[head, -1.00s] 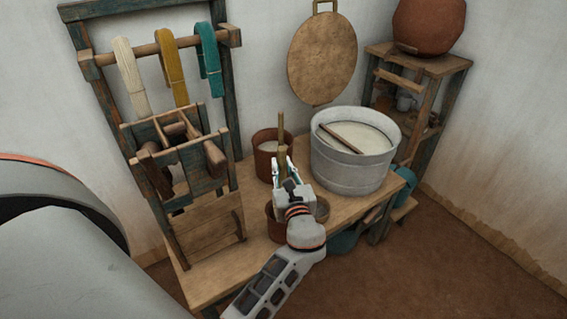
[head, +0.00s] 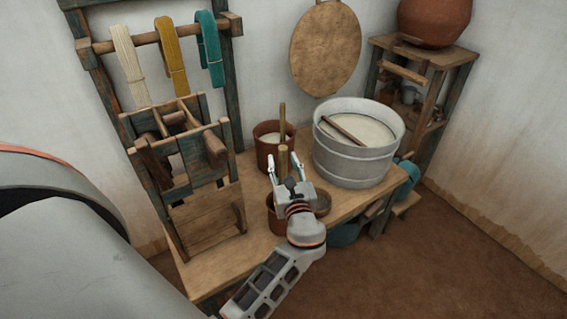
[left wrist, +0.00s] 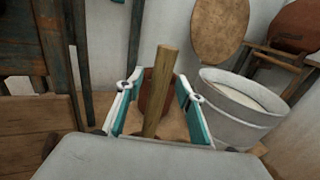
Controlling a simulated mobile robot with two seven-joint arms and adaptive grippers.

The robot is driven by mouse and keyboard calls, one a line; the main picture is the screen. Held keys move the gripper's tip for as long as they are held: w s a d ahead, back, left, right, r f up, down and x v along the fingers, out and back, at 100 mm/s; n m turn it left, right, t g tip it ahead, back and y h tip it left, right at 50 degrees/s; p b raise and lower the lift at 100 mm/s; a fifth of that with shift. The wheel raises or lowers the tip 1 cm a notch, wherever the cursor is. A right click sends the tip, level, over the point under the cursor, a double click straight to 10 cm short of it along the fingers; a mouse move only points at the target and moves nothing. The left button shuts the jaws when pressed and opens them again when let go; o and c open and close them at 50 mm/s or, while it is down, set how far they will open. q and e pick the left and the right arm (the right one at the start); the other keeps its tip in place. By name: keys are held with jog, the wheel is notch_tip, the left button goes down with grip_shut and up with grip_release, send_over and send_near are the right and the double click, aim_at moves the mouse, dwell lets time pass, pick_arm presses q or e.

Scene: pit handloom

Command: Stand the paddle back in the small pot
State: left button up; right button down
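The wooden paddle (head: 283,160) stands upright, its top end showing between the fingers of my left gripper (head: 287,166). The fingers are spread, with a gap on both sides of the paddle. In the left wrist view the paddle (left wrist: 160,90) leans slightly between the open fingers (left wrist: 156,103). A small reddish-brown pot (head: 277,222) is below the gripper, mostly hidden by it; the paddle's lower end is hidden too. A second brown pot (head: 265,150) with pale contents stands behind, with a thin stick (head: 282,115) rising at it. My right gripper is not in view.
A large grey tub (head: 352,165) with a stick across it stands right of the pots on the wooden table (head: 215,262). A wooden frame (head: 205,205) with hanging yarn hanks stands left. A shelf (head: 425,60) is at the back right.

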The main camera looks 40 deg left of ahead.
aim_at(283, 145)
pick_arm(q)
notch_tip(283, 145, up, 10)
jog(key=shift+r, duration=0.1)
dwell(0.5)
